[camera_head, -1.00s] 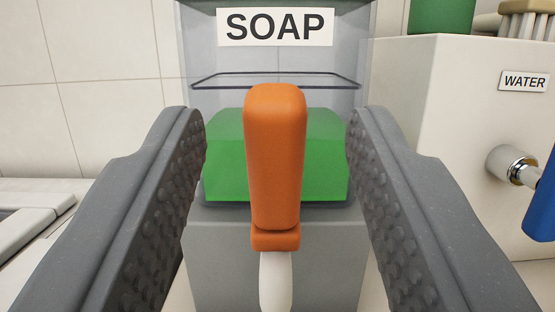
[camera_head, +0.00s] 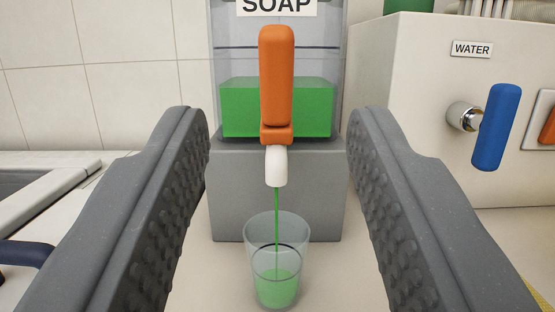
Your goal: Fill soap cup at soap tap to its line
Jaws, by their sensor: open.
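The soap tap has an orange handle (camera_head: 277,78) standing upright and a white spout (camera_head: 276,166) below it. A thin green stream (camera_head: 277,215) runs from the spout into the clear soap cup (camera_head: 290,232). The cup stands upright under the spout, with green soap (camera_head: 276,286) in its lower part. A dark line (camera_head: 262,246) rings the cup, above the soap surface. The soap tank (camera_head: 277,107) behind holds green liquid. My gripper (camera_head: 278,135) is open, its jaws wide apart on either side of the tap and touching nothing visible.
A WATER label (camera_head: 472,48) and a blue water tap handle (camera_head: 496,127) are on the cream block at right. A sink edge (camera_head: 60,185) with a dark blue object (camera_head: 25,252) lies at left. The grey tank base (camera_head: 230,190) stands behind the cup.

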